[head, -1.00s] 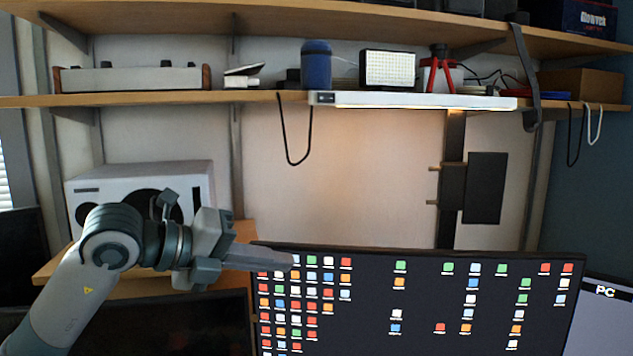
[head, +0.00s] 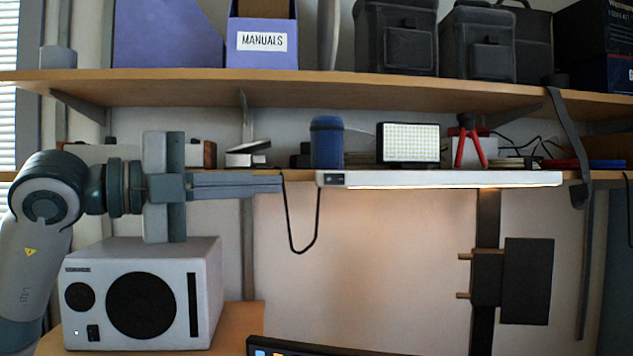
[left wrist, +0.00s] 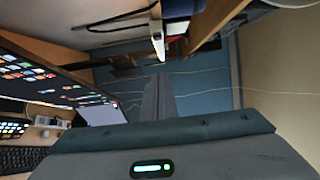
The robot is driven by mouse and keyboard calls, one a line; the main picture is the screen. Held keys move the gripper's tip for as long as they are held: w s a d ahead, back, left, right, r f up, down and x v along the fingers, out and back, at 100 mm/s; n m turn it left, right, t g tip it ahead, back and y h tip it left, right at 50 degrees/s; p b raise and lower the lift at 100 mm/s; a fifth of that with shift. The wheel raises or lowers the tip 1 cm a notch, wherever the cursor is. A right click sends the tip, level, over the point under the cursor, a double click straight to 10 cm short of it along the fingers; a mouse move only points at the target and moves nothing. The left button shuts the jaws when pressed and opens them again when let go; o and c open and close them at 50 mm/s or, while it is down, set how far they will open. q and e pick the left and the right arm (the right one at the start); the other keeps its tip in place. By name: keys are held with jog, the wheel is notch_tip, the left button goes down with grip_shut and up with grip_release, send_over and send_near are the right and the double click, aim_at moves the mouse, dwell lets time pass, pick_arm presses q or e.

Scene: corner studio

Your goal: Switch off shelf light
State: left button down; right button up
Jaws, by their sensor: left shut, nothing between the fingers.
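The shelf light (head: 450,179) is a long white bar under the front edge of the lower shelf. Its underside is bright and the wall below glows warm, so it is lit. A small dark switch (head: 334,179) sits at its left end. My left gripper (head: 279,184) is shut and empty. It points right, level with the bar, its tips short of the switch with a gap between in the head view. In the left wrist view its fingers (left wrist: 160,90) point toward the white end of the light (left wrist: 157,38). My right gripper is out of view.
A black cable loop (head: 302,245) hangs between my left fingertips and the light. A blue canister (head: 327,142), LED panel (head: 408,143) and red tripod (head: 468,140) stand on the lower shelf. A white speaker (head: 205,300) stands below my gripper.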

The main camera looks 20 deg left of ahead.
aim_at(317, 182)
pick_arm(q)
jog(key=shift+w, duration=0.1)
